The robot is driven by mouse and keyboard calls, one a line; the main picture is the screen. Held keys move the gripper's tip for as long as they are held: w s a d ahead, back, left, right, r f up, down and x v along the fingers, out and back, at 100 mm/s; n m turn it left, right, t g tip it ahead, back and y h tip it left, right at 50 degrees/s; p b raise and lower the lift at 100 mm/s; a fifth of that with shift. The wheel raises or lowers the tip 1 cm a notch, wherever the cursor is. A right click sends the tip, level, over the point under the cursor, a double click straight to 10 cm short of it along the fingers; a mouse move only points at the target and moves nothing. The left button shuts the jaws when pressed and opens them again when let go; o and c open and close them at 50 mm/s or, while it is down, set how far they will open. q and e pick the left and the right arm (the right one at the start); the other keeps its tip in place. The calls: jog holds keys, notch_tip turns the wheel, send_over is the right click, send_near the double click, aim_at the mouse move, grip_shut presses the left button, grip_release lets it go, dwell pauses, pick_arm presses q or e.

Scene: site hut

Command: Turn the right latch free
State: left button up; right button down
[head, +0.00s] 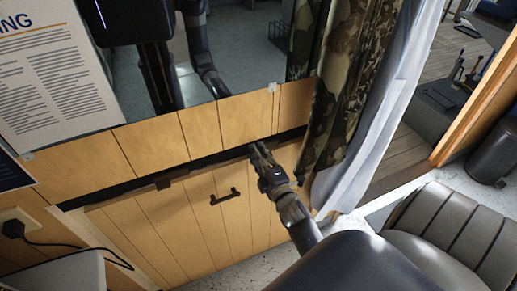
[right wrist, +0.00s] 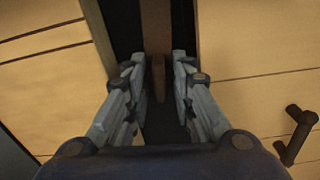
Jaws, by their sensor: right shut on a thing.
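My right gripper (head: 258,150) is at the dark gap above a plank panel (head: 160,230), reaching in from the lower right. In the right wrist view its two fingers (right wrist: 157,85) are shut on the right latch (right wrist: 158,72), a narrow brown wooden piece. The latch lies along the dark gap in that view; in the head view the gripper largely hides it. A second small brown latch (head: 163,182) sits at the gap farther left. My left gripper is not in view.
A black handle (head: 225,196) sticks out of the panel below the gripper; it also shows in the right wrist view (right wrist: 297,135). A camouflage curtain (head: 340,80) and a white cloth (head: 380,110) hang to the right. A grey padded seat (head: 455,235) stands at lower right.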

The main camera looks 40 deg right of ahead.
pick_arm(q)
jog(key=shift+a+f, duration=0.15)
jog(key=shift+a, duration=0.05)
pick_arm(e)
jog(key=shift+n, duration=0.5)
jog(key=c, duration=1.7)
grip_release()
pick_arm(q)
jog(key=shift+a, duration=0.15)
pick_arm(e)
jog(key=v, duration=0.7)
jog(key=shift+s, duration=0.25)
